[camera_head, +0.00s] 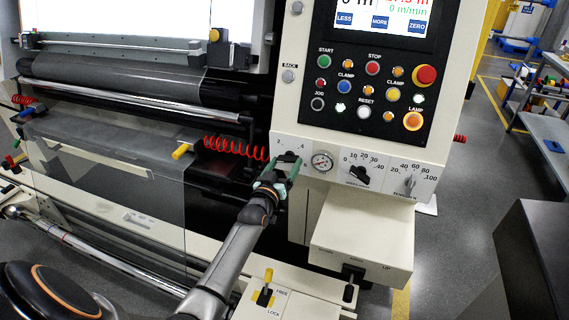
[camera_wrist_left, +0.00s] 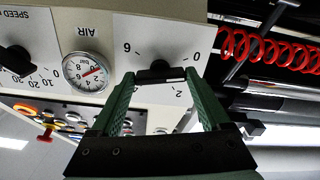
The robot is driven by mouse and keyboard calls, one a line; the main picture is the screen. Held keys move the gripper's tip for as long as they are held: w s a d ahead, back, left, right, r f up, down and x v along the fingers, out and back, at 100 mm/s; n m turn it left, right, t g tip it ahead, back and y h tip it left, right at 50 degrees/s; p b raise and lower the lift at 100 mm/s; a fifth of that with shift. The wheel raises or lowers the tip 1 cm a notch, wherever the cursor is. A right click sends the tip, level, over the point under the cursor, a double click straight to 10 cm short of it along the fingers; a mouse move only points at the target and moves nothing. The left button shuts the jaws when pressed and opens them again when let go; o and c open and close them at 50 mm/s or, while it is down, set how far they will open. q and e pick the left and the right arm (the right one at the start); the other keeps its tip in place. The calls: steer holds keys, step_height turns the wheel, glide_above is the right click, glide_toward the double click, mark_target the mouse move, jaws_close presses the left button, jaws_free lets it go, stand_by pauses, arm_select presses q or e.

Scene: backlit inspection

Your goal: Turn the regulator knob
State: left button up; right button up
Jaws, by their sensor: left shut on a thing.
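The regulator knob (camera_head: 289,157) is a small black knob on a white dial plate on the machine's cream panel, left of the round air gauge (camera_head: 322,161). In the wrist view the knob (camera_wrist_left: 160,69) lies between the green fingertips, and dial marks 0, 2 and 6 show upside down around it. My left gripper (camera_head: 283,173) has its green fingers at the knob and is shut on it; the fingers (camera_wrist_left: 158,80) reach it from both sides. The fingers hide part of the dial. The gauge (camera_wrist_left: 86,72) also shows in the wrist view. My right gripper is not seen.
A speed knob (camera_head: 360,176) and a tension knob (camera_head: 409,184) sit right of the gauge. A button panel (camera_head: 368,95) is above. A red coiled hose (camera_head: 236,147) runs just left of the gripper. A cream box (camera_head: 362,240) juts out below.

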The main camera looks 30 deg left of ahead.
arm_select(q)
steer(key=shift+n, duration=1.7)
steer(key=o, duration=1.2)
steer(key=shift+s, duration=0.1)
steer(key=v, duration=1.2)
steer(key=shift+s, duration=0.2)
